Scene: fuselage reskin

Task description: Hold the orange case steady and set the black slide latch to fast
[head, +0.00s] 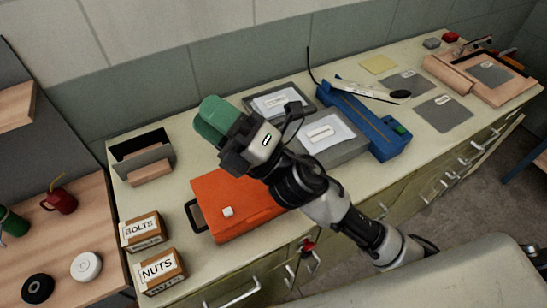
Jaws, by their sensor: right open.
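The orange case (235,205) lies flat on the pale worktop, with a black handle on its left side and a small white square on its top. My left gripper is not in view.
Boxes marked BOLTS (142,232) and NUTS (158,270) stand left of the case. A dark open holder (142,155) stands behind them. A grey case (338,145) and a blue device (365,122) lie to the right. A wall runs along the back.

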